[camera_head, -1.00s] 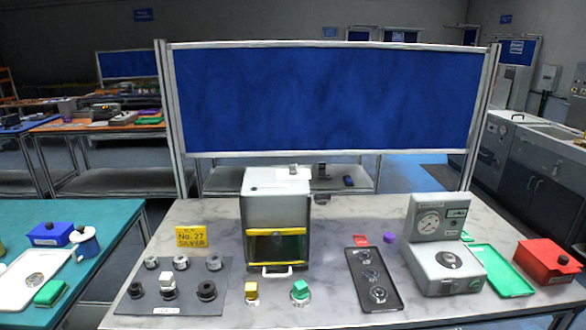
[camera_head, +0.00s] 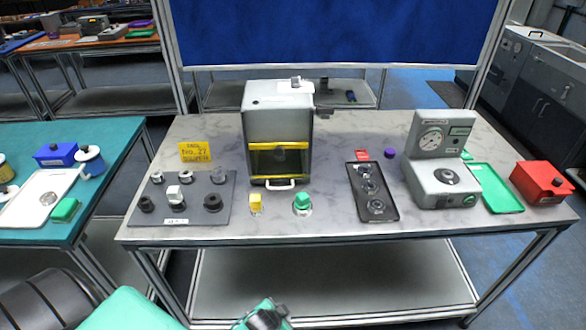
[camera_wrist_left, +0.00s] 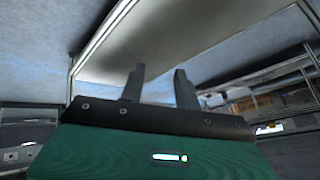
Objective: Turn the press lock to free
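The press (camera_head: 277,122) is a grey box with a dark front window between two yellow bars and a white handle at its foot. It stands at the middle of the marble-topped table. A small grey part sits on its top (camera_head: 295,83); I cannot tell whether this is the lock. A yellow knob (camera_head: 256,200) and a green knob (camera_head: 302,200) stand in front of the press. My left gripper is open and empty in the left wrist view (camera_wrist_left: 159,84), below table level and away from the press. My right gripper is not in view.
A dark mat (camera_head: 190,217) with several round parts lies left of the press. A black tray (camera_head: 391,213) and a grey gauge device (camera_head: 440,170) stand right. A green tray (camera_head: 505,207) and a red box (camera_head: 541,180) are farther right. The marble table (camera_head: 340,228) has a bare front edge.

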